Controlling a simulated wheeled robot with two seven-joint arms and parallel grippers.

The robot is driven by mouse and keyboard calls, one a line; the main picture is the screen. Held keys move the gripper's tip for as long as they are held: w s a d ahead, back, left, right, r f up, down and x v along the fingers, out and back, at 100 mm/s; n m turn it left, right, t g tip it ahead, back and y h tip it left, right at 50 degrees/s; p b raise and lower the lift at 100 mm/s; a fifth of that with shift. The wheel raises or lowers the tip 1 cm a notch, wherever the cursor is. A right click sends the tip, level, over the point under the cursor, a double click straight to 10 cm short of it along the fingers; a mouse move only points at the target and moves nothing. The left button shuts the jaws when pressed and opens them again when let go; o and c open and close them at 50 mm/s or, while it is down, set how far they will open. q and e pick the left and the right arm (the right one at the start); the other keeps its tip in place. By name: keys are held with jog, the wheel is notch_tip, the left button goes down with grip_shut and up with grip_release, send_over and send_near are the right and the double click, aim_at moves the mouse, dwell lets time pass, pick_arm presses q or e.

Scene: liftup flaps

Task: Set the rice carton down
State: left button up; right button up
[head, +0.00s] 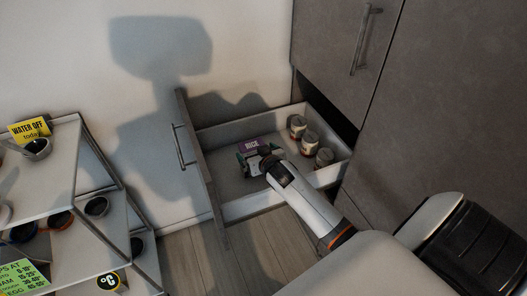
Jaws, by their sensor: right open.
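The purple rice carton (251,146), with "RICE" on its top, rests inside the open drawer (237,207). It is in the left part of the drawer towards the back wall. My right gripper (260,161) is at the near side of the carton and covers part of it. Its jaws are open; whether a finger touches the carton is too small to tell. My left gripper is not in view.
Several cans (308,144) stand along the right side of the drawer. The drawer front with its handle (180,146) faces left. Grey cabinet doors (440,110) rise at right. A shelf rack (62,180) with bowls stands at left. Bare floor lies between.

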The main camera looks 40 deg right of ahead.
jog(key=v, duration=0.7)
jog(key=shift+p, duration=0.35)
jog(key=shift+s, duration=0.1)
